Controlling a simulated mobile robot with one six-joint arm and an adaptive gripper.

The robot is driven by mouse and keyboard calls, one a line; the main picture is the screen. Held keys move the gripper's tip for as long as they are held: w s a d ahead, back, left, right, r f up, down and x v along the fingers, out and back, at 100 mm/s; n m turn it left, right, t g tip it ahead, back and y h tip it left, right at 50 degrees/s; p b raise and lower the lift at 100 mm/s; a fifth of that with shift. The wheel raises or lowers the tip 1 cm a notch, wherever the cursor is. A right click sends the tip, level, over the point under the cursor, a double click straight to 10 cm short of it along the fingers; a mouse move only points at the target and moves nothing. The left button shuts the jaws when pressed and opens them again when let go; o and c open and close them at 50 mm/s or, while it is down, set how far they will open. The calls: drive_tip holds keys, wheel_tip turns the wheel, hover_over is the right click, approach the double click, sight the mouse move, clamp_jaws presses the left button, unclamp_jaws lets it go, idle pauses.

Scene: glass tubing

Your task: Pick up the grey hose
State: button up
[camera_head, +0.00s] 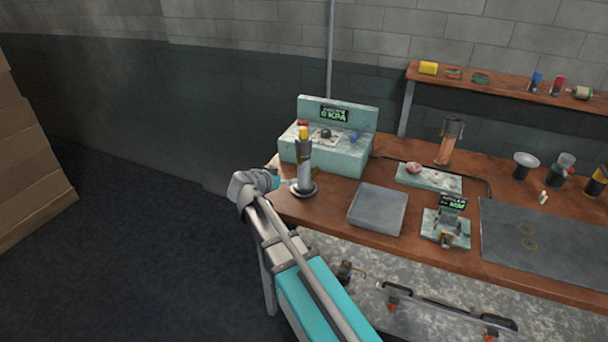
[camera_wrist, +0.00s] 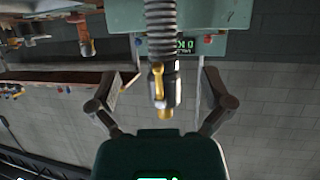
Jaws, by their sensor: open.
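The grey hose (camera_wrist: 161,25) shows in the wrist view as a ribbed grey tube with a brass-coloured fitting (camera_wrist: 158,85). In the head view an upright grey piece with a yellow top (camera_head: 304,150), seemingly the same hose, stands on a round base (camera_head: 303,189) at the bench's left end. My gripper (camera_wrist: 160,92) is open, one finger on each side of the fitting in the wrist view. I cannot tell whether the fitting is between the fingers in depth. In the head view my gripper (camera_head: 278,181) is just left of the stand, its fingers mostly hidden.
A pale green pressure unit (camera_head: 336,140) stands right behind the hose. A grey square plate (camera_head: 378,209) lies to its right, then a small gauge (camera_head: 447,228) and a dark mat (camera_head: 550,245). A shelf (camera_head: 500,86) runs behind.

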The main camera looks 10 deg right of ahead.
sight(300, 169)
drive_tip(key=b+x, duration=0.1)
drive_tip(key=x, duration=0.4)
drive_tip(key=shift+w+f+b, duration=0.15)
drive_tip(key=shift+b, duration=0.25)
drive_tip(key=shift+w+d+f, duration=0.15)
drive_tip(key=shift+w+d, duration=0.2)
drive_tip(key=shift+d, duration=0.15)
drive_tip(key=shift+b+x, duration=0.95)
drive_tip(key=shift+x, duration=1.65)
drive_tip(key=shift+w, duration=0.1)
drive_tip(key=c, duration=1.3)
drive_tip(key=shift+r, duration=0.2)
drive_tip(key=shift+c, duration=0.2)
drive_tip(key=shift+r+p, duration=0.2)
drive_tip(key=shift+p, duration=0.1)
